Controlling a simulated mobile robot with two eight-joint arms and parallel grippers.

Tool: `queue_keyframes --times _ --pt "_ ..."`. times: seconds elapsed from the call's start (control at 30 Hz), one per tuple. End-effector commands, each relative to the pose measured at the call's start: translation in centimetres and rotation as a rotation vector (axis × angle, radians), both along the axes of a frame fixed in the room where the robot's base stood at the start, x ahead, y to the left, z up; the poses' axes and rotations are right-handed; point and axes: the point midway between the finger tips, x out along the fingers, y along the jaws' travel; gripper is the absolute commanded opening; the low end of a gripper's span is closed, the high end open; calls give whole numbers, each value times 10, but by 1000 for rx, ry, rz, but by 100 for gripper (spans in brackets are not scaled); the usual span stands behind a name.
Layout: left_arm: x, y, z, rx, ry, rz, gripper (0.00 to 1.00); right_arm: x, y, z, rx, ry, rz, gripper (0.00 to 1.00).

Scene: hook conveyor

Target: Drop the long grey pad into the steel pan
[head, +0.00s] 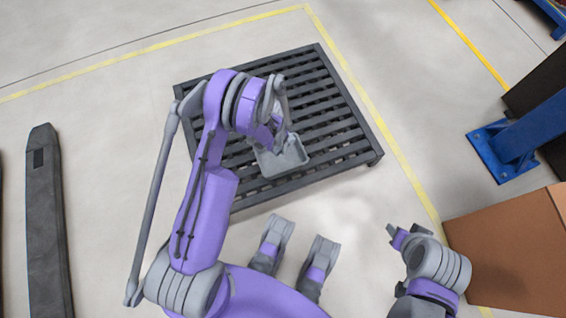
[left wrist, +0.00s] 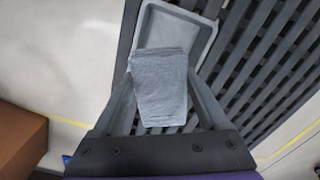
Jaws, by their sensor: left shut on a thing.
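The long grey pad (left wrist: 160,88) is held between the fingers of my left gripper (left wrist: 161,76), which is shut on it. The steel pan (head: 292,160) is a shallow grey tray with a raised rim, lying on the dark slatted platform. In the left wrist view the pan (left wrist: 178,22) lies just beyond the pad, and the pad's far end overlaps its near part. In the head view my left gripper (head: 280,138) is over the pan and the pad is hard to make out. My right gripper (head: 392,232) is low at the right, away from the pan; its jaws are unclear.
The dark slatted platform (head: 335,110) stands on a pale floor inside yellow lines. A cardboard box (head: 510,250) is at the lower right, near my right arm. A blue post (head: 520,135) stands at the right. A dark fork-like bar (head: 45,220) lies at the left.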

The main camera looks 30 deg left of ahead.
Motion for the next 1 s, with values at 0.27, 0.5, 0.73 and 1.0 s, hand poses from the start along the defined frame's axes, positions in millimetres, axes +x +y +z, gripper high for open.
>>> queue_keyframes --times 0.27,0.5,0.73,1.0 --pt "16 24 -71 3 -6 -72 24 8 0 -62 0 19 0 50" --pt "18 27 -80 3 -8 -83 24 9 0 -68 0 20 0 50" --pt "18 26 -103 3 -8 -82 24 11 0 -79 0 21 0 50" --pt "18 26 -130 4 -8 -82 24 13 0 -89 0 20 0 50"
